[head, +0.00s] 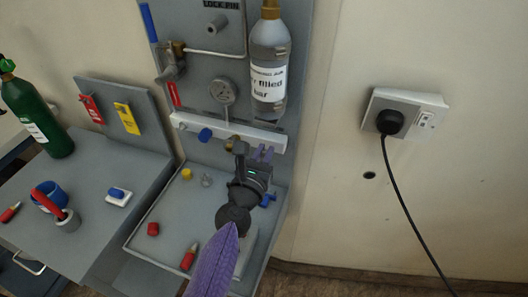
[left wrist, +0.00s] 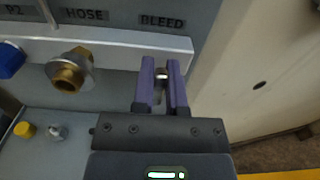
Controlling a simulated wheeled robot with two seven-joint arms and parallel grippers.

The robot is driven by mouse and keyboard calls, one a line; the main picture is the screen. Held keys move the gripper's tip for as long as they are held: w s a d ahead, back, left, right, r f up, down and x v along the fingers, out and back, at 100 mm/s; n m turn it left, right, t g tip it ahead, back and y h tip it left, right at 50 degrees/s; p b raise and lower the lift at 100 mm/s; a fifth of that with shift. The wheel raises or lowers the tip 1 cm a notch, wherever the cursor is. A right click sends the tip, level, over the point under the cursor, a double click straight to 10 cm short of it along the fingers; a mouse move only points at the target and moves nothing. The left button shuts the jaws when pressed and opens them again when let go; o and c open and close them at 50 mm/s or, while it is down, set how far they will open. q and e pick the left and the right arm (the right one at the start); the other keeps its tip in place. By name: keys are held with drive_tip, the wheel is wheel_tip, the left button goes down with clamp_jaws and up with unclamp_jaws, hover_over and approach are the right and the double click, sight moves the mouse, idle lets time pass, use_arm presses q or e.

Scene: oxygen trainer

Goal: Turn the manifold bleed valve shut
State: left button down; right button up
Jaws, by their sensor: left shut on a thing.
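My left gripper (head: 263,154) is at the bar's right end. In the left wrist view its purple fingers (left wrist: 163,82) are closed, below the BLEED label, around a small silvery part, the bleed valve (left wrist: 161,74). Most of the valve is hidden by the fingers, so its turn position cannot be told. My right gripper is not in view.
A brass hose fitting (left wrist: 70,72) and a blue knob (head: 205,134) sit left on the manifold. A labelled bottle (head: 269,60) and a gauge (head: 223,91) are above. The tray (head: 165,222) below holds small loose parts. A plugged socket (head: 400,112) is on the right wall.

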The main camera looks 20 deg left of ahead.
use_arm(q)
drive_tip(key=shift+m, duration=0.4)
drive_tip(key=m, duration=0.4)
drive_tip(key=shift+d, duration=0.2)
wheel_tip(320, 180, down, 2)
drive_tip(key=m+p, duration=0.4)
drive_tip(key=m, duration=2.3)
drive_tip(key=shift+f+p, duration=0.1)
drive_tip(key=shift+p, duration=0.25)
drive_tip(key=shift+a+m, duration=0.2)
drive_tip(key=shift+m, duration=1.7)
drive_tip(key=shift+f+m, duration=0.1)
drive_tip(key=shift+m, duration=0.2)
drive_tip(key=c, duration=0.7)
unclamp_jaws()
